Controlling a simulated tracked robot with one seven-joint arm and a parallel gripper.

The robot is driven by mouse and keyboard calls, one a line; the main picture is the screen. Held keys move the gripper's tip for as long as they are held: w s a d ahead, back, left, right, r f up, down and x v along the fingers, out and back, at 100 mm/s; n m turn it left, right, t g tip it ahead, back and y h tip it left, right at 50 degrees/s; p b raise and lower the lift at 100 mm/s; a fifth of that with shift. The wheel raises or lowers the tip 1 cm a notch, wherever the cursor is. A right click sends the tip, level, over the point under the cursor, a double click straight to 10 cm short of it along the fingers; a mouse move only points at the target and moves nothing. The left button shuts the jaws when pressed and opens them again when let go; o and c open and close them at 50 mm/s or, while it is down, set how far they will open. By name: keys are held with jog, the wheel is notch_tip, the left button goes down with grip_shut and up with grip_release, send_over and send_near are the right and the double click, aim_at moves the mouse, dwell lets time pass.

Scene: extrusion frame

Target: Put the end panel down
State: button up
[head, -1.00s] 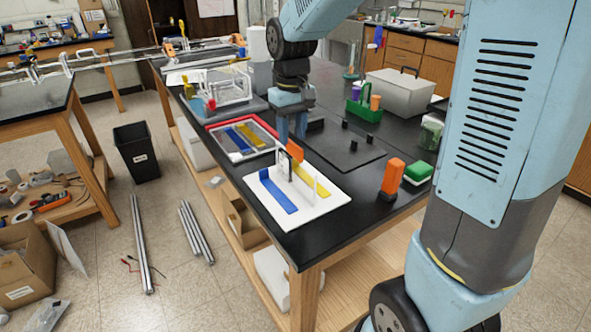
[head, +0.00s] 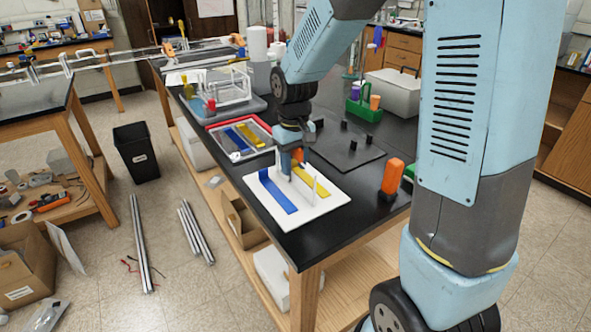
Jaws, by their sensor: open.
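A white board (head: 315,211) lies on the near end of the black bench, with a blue strip (head: 277,191) on its left and a yellow strip (head: 312,181) on its right. Thin, pale upright panels (head: 316,187) stand between the strips; I cannot tell for sure which is the end panel. My gripper (head: 291,171) points down over the back of the board, at the panels' upper part. It is open, with its fingers close to the panels; whether they touch is too small to tell. An orange piece (head: 299,155) shows just behind the fingers, partly hidden.
A red-rimmed tray (head: 211,128) with blue and yellow strips lies behind left. A dark mat (head: 352,155) with small black posts lies behind right. An orange block (head: 392,176) stands at the right, near my arm. A green caddy (head: 364,111) and grey box (head: 397,91) stand farther back.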

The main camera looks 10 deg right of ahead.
jog(key=shift+c, duration=0.4)
grip_shut()
